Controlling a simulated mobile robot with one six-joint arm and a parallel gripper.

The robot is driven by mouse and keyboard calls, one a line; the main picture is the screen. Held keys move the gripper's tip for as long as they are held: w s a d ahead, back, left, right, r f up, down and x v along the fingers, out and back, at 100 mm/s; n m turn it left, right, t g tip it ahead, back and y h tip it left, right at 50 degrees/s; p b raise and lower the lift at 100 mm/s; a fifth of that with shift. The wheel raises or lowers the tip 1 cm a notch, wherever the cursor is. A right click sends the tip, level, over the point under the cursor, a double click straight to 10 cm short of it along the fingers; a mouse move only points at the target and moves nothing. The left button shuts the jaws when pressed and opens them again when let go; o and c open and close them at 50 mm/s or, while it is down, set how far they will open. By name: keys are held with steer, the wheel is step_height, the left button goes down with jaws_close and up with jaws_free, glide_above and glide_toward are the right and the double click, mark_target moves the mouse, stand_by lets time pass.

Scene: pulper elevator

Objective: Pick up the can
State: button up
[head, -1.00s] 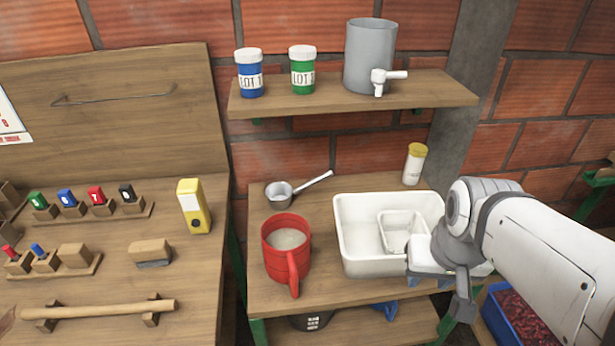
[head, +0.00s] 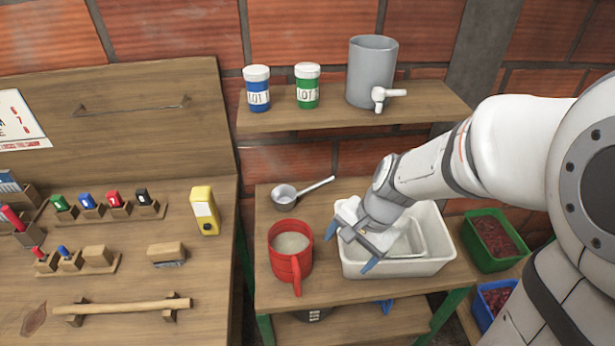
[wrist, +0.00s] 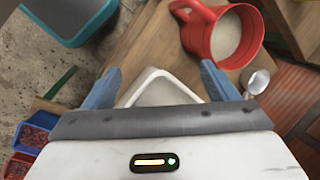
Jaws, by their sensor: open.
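The red can (head: 290,262) stands upright on the middle wooden table. It has a side handle (head: 297,285) toward the front and pale contents inside. In the wrist view the red can (wrist: 205,38) is at the top, beyond the fingertips. My gripper (head: 351,247) is open, its blue fingers to the right of the can and apart from it, over the left part of the white tub. In the wrist view my gripper (wrist: 160,84) has nothing between its fingers but the tub's corner below.
The white tub (head: 432,266) stands right of the can. A metal ladle (head: 285,196) lies behind the can. The shelf above holds two lot jars (head: 258,90) (head: 307,88) and a grey dispenser (head: 371,75). A tool bench (head: 130,255) is at left.

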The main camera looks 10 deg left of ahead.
mark_target(296, 270)
steer(key=a+f+m+p, duration=0.1)
steer(key=a+f+m, duration=0.1)
steer(key=a+f, duration=0.1)
steer(key=a+f+m+g+p, duration=0.1)
steer(key=a+f+m+p, duration=0.1)
steer(key=a+f+m, duration=0.1)
steer(key=a+f+m+p, duration=0.2)
steer(key=a+f, duration=0.3)
steer(key=f, duration=0.1)
steer(key=shift+w+a+m+g+y, duration=0.2)
steer(key=shift+a+m+g+y, duration=0.1)
steer(key=shift+m+y, duration=0.1)
steer(key=shift+c, duration=0.6)
jaws_close()
